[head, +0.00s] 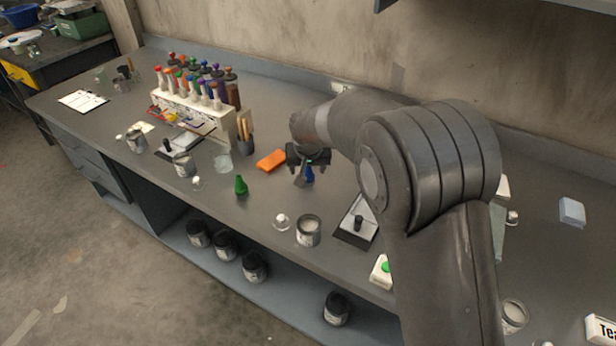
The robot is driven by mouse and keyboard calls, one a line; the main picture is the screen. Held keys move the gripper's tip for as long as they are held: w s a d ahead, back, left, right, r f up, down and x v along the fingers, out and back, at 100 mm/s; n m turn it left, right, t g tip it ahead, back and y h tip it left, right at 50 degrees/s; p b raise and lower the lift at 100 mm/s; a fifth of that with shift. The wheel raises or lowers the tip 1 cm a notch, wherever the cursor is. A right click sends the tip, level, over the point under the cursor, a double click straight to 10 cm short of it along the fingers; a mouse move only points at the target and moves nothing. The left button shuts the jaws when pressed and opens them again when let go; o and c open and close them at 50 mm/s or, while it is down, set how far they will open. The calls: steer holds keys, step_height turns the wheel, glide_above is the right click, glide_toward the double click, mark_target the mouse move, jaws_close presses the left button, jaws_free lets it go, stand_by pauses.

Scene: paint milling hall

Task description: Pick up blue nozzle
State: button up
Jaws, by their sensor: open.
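The blue nozzle (310,174) stands upright on the grey bench, near the bench's middle. My gripper (305,175) is open and points down over it. One finger shows just left of the nozzle. The gripper body hides the nozzle's top, and I cannot tell whether the fingers touch it. The second finger is not clear to see.
A green nozzle (240,185) stands further left. A metal can (308,231) stands in front. A rack of coloured bottles (195,105) is at the back left. Bare bench lies between them.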

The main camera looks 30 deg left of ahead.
mark_target(308, 172)
steer(key=shift+w+x, duration=0.15)
steer(key=shift+x, duration=1.5)
steer(key=shift+w+x, duration=0.2)
steer(key=shift+x, duration=1.4)
steer(key=shift+a+r, duration=0.1)
steer(key=shift+r, duration=0.05)
steer(key=shift+c, duration=0.3)
steer(key=c, duration=1)
